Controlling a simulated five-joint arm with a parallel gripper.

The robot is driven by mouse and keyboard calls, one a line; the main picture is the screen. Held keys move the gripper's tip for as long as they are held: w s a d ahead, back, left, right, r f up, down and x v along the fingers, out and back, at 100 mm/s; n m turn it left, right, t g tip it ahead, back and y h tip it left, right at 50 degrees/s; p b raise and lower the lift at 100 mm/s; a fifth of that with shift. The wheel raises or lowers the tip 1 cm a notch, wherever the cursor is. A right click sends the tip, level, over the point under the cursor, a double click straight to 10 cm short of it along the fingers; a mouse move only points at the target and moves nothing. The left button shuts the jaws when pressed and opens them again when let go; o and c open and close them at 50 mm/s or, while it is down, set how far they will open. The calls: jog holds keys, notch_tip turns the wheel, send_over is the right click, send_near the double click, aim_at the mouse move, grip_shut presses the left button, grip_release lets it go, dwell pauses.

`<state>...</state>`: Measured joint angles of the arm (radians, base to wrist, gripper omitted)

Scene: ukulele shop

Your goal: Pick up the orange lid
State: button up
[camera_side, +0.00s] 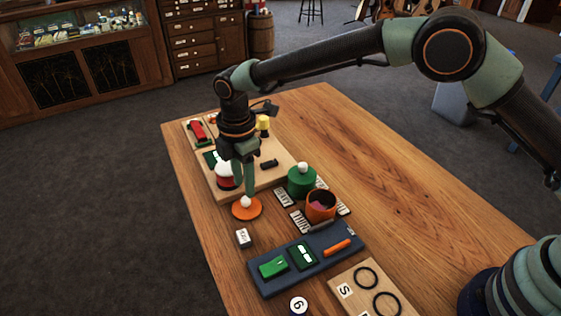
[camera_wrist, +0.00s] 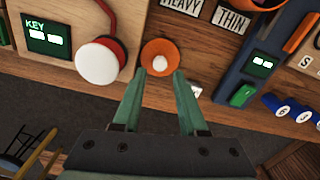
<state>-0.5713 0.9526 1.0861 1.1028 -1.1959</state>
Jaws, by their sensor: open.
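The orange lid (camera_side: 246,209) is a flat round disc with a white knob on top. It lies on the wooden table near its left edge. In the wrist view the lid (camera_wrist: 160,58) is just beyond my fingertips, roughly centred between them. My gripper (camera_side: 246,187) points down over the lid with its green fingers apart. In the wrist view my gripper (camera_wrist: 159,72) is open and nothing is between the fingers. I cannot tell whether the fingertips are level with the knob. An orange pot (camera_side: 321,206) stands open to the right, with something pinkish inside.
A green lidded pot (camera_side: 301,181) stands behind the orange pot, near HEAVY and THIN labels. A wooden board (camera_side: 283,160) with a red-and-white round piece (camera_wrist: 98,62) lies close by. A small white block (camera_side: 243,238) and a dark blue tray (camera_side: 262,284) are in front. Bare table lies at right.

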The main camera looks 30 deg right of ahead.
aim_at(246, 204)
notch_tip(246, 204, down, 5)
jog(key=shift+d+r, duration=0.1)
jog(key=shift+r, duration=0.1)
grip_shut()
jog(key=shift+r, duration=0.15)
